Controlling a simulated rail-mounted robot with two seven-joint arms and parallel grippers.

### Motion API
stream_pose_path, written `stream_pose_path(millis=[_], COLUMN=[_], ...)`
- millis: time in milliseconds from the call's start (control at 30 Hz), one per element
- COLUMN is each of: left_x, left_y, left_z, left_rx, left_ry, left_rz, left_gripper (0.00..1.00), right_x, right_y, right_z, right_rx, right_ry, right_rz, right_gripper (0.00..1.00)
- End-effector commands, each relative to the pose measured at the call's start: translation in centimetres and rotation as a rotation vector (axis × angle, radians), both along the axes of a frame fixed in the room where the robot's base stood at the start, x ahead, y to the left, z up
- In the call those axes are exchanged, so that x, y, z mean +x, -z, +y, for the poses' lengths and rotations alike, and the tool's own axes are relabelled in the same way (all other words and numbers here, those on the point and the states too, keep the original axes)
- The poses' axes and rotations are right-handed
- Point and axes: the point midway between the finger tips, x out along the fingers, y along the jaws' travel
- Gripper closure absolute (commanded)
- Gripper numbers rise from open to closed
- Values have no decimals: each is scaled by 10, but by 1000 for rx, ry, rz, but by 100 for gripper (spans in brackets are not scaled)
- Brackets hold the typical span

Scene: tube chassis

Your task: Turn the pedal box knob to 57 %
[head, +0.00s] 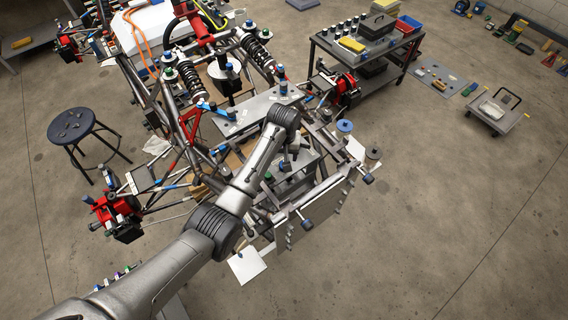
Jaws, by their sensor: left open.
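My left arm reaches in from the lower left over the front of the tube chassis (170,135). Its wrist bends downward, and my left gripper (289,163) points down into the front bay, open and small in the picture. Under and around it is a grey metal assembly (300,185) that may be the pedal box. I cannot make out the pedal box knob for sure, nor its setting; the wrist and gripper cover part of this area. A blue-topped round part (344,126) sits to the right of the gripper. My right gripper is not in view.
A grey plate (258,112) lies across the chassis behind the wrist. A flat front panel (318,212) stands at the nose. A black stool (75,128) is at the left, a loaded cart (345,52) behind, a small trolley (492,112) at the right. The floor at lower right is clear.

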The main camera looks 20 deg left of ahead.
Motion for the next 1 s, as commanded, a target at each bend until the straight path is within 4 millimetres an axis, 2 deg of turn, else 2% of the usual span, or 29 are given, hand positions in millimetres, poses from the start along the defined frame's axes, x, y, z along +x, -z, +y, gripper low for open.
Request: stream_pose_path(millis=[200, 400, 600, 900, 1000], left_x=[-1, 0, 0, 0, 0], left_y=[37, 58, 66, 67, 67], left_z=[0, 0, 0, 0, 0], left_rx=[0, 0, 0, 0, 0], left_ry=[1, 1, 2, 2, 2], left_rz=[2, 1, -1, -1, -1], left_gripper=[37, 37, 37, 37, 45], right_x=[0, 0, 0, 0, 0], right_y=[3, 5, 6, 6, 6], right_z=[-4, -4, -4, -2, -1], right_rx=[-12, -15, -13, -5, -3], right_ry=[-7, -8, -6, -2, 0], right_rz=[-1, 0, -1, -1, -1], right_gripper=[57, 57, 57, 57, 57])
